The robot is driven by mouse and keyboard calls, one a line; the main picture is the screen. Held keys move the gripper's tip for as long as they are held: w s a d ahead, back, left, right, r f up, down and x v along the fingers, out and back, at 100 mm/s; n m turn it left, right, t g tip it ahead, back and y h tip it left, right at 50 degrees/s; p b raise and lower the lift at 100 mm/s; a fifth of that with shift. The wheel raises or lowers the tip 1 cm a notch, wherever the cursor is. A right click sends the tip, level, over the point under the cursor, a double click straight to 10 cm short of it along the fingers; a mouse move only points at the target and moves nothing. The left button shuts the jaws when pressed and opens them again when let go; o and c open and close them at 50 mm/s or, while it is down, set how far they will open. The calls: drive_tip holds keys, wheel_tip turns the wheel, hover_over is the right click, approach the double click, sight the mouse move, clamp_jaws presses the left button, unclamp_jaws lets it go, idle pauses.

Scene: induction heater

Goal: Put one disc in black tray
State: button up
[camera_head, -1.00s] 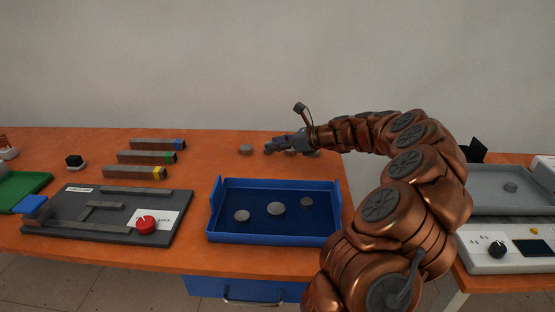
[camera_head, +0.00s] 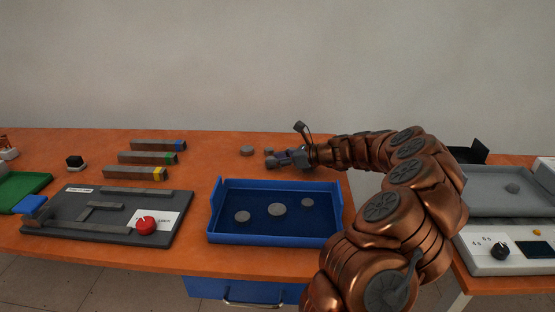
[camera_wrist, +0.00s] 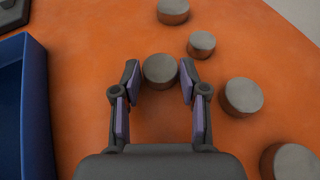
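My gripper (camera_head: 280,161) is low over the orange table, just behind the blue tray. In the wrist view my gripper (camera_wrist: 160,78) is open, with a grey metal disc (camera_wrist: 160,70) between its fingertips; I cannot tell if they touch it. Several other loose discs lie around, such as a small one (camera_wrist: 201,44) and a larger one (camera_wrist: 242,96). In the head view two discs show left of and behind the gripper, one being the left disc (camera_head: 247,151); others are hidden. No tray is clearly black; a dark object (camera_head: 468,152) stands partly hidden behind my arm.
A blue tray (camera_head: 225,238) holds three discs. A dark grey board (camera_head: 70,222) with a red knob (camera_head: 146,225) is at left, with several metal bars (camera_head: 145,157) behind it. A grey tray (camera_head: 490,208) with one disc stands right, behind a white control panel (camera_head: 515,264).

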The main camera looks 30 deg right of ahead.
drive_tip(key=shift+o, duration=1.4)
drive_tip(key=shift+r, duration=0.15)
